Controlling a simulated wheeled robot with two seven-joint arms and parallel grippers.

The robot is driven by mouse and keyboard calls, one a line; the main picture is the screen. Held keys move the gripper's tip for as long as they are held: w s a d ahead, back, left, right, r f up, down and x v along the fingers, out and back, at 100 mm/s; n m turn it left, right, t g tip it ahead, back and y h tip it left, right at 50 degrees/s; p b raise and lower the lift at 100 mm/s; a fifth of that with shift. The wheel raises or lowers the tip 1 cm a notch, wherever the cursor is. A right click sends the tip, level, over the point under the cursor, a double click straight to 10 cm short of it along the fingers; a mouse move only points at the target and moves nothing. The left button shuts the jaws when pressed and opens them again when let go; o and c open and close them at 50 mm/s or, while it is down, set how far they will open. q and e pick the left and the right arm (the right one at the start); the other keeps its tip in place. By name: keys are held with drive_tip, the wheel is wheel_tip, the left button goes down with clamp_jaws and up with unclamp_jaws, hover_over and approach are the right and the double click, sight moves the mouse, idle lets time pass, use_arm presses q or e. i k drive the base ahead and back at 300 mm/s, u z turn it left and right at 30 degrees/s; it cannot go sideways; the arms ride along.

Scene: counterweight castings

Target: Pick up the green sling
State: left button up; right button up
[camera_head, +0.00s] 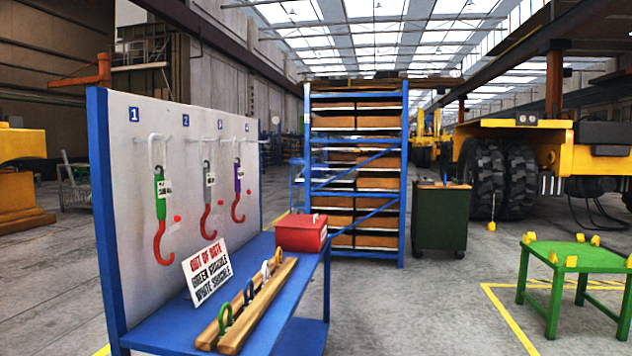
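The green sling (160,195) hangs from the peg under number 1 on the white panel, nearest to me. It has a pale loop at the top, a green middle with a small white tag, and a red hook at the bottom. A grey sling (208,190) with a red hook hangs under number 2. A purple sling (238,185) with a red hook hangs under the third number. Neither of my grippers is in view.
A green table (575,257) stands right. The floor between is clear.

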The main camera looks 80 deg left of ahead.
sight(163, 187)
drive_tip(key=u, duration=0.7)
drive_tip(key=i, duration=1.4)
drive_tip(key=u, duration=3.1)
